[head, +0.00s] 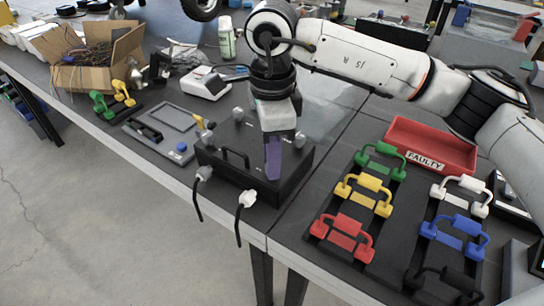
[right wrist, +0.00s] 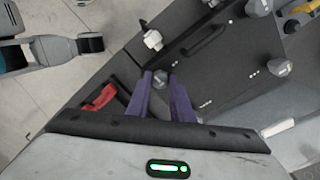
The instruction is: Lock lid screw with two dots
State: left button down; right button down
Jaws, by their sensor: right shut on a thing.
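The black chassis box (head: 232,180) with its lid stands near the table's front edge. The lid has a dark handle (head: 232,157) and grey knob-like screws at its corners, such as one at the back left (head: 238,114) and one at the right (head: 299,140). My left gripper is not seen.
Two cable plugs (head: 246,198) hang at the box's front. Racks with coloured handles (head: 369,183) and a red FAULTY bin (head: 432,145) stand to the right. A grey panel (head: 165,130), a white device (head: 205,83) and a cardboard box (head: 90,60) lie to the left.

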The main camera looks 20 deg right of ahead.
jog(key=c, duration=1.6)
grip_release()
jog(key=shift+o, duration=0.2)
notch_tip(320, 180, up, 10)
jog(key=shift+r, duration=0.15)
